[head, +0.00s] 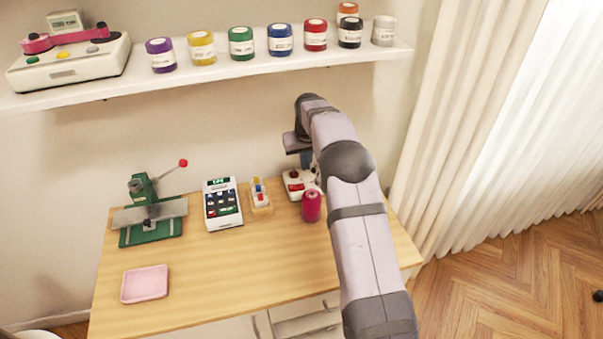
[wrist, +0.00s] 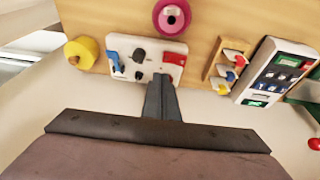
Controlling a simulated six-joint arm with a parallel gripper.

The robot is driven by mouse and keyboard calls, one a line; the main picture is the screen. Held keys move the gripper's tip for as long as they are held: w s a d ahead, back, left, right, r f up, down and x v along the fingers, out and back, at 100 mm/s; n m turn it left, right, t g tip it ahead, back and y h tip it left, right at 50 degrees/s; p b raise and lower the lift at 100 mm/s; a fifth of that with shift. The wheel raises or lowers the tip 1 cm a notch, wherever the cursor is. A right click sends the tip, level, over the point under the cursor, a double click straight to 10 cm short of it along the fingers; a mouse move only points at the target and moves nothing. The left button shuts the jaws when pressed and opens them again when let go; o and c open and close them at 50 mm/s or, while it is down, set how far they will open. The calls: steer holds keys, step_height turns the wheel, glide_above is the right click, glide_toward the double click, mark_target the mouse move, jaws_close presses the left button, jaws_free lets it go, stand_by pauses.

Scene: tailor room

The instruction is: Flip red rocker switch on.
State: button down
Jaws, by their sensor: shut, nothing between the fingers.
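A white control box (wrist: 150,62) sits near the table's back edge in the wrist view, with a blue switch, dark knobs and a red rocker switch (wrist: 175,59). In the head view the box (head: 288,194) stands behind a crimson spool, and its red part (head: 295,187) shows; my arm hides some of the box. My gripper (wrist: 160,78) is shut and empty. In the wrist view its tips overlap the box's edge just beside the red switch; I cannot tell whether they touch. It also shows above the box in the head view (head: 307,164). The rocker's on or off position is too small to tell.
The crimson spool (head: 311,206) stands close in front of the box. A yellow spool (wrist: 80,53) is beside it. A small rack (head: 261,197), a card terminal (head: 222,204) and a green press (head: 150,215) stand to the left. The table's front middle is clear.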

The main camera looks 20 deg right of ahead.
steer(key=shift+s+d+r+b, duration=0.2)
steer(key=shift+s+r, duration=0.05)
steer(key=shift+r, duration=0.55)
steer(key=shift+s+d+r+b, duration=0.2)
steer(key=shift+s+d+r, duration=0.1)
steer(key=shift+r, duration=0.55)
steer(key=shift+s+d+r+b, duration=0.15)
steer(key=shift+s+r+b, duration=0.1)
steer(key=shift+r, duration=0.55)
steer(key=s+a+f+g, duration=0.1)
steer(key=s+a, duration=0.2)
steer(key=s, duration=1)
steer(key=s+a+f+g, duration=0.1)
steer(key=s+a+f, duration=0.1)
steer(key=s, duration=1.1)
steer(key=s+a+f+g, duration=0.1)
steer(key=s+a, duration=0.3)
steer(key=s, duration=0.9)
steer(key=shift+s+f+y, duration=0.25)
steer(key=shift+f+y, duration=0.05)
steer(key=shift+f, duration=0.15)
steer(key=shift+d, duration=0.1)
